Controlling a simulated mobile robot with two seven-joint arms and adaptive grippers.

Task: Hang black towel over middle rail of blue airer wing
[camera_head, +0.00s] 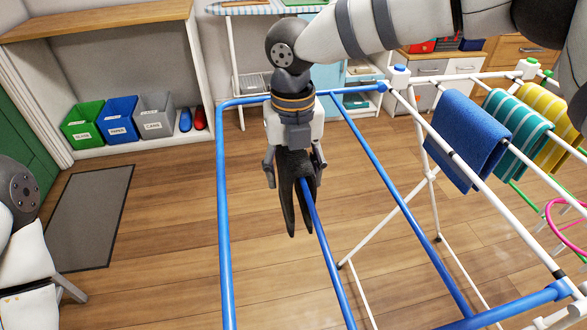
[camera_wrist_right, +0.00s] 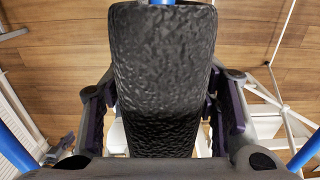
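The black towel (camera_head: 291,190) is draped over the middle rail (camera_head: 326,262) of the blue airer wing (camera_head: 222,200), near its far end, with a flap hanging on each side. In the right wrist view the towel (camera_wrist_right: 165,80) fills the centre, and a bit of blue rail (camera_wrist_right: 162,3) shows at the top. My right gripper (camera_head: 294,170) is directly above and around the towel. Its fingers stand apart on both sides, with the towel between them and no clear pinch. My left gripper (camera_head: 66,289) is only partly in view at the lower left; its opening cannot be seen.
A blue towel (camera_head: 467,140), a teal striped towel (camera_head: 517,122) and a yellow striped towel (camera_head: 550,120) hang on the airer's white rails. Green, blue and grey bins (camera_head: 153,115) stand in the shelf at the back left. A grey mat (camera_head: 90,215) lies on open wooden floor.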

